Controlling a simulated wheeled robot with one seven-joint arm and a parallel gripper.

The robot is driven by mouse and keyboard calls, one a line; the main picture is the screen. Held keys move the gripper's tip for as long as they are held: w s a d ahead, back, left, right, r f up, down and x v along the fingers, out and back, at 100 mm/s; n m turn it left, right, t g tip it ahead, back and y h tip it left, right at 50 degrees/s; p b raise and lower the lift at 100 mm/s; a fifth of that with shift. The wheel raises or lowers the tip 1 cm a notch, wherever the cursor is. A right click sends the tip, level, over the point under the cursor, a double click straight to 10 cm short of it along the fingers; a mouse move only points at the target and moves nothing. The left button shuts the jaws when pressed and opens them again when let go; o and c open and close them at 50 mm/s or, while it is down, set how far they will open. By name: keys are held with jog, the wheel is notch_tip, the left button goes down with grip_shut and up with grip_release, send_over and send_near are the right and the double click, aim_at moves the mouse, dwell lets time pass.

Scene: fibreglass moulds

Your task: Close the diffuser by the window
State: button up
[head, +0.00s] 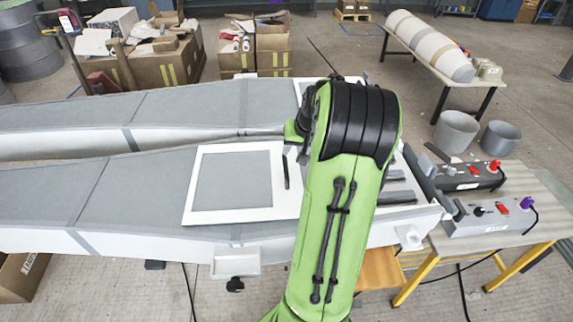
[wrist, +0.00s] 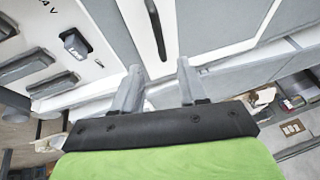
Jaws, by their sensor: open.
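No diffuser or window can be made out for certain in either view. A white-framed grey panel (head: 234,184) lies on the near grey mould (head: 120,195), with a dark bar handle (head: 286,172) at its right edge. In the wrist view a similar dark bar handle (wrist: 155,28) stands on a white surface beyond the fingertips. My gripper (wrist: 158,72) is open and empty, its two grey fingers apart below the handle. In the head view my green arm hides the gripper and part of the mould's right end.
A second long mould (head: 90,115) lies behind the near one. Control boxes (head: 490,215) stand on a yellow-legged table (head: 545,215) at right. Grey buckets (head: 456,130) and a table with a wrapped cylinder (head: 430,48) stand behind. Cardboard boxes (head: 165,68) are at the back left.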

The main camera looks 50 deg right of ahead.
aim_at(287, 167)
jog(key=x, duration=1.1)
jog(key=shift+d+f, duration=0.2)
jog(key=shift+f, duration=0.05)
jog(key=shift+c, duration=0.3)
grip_shut()
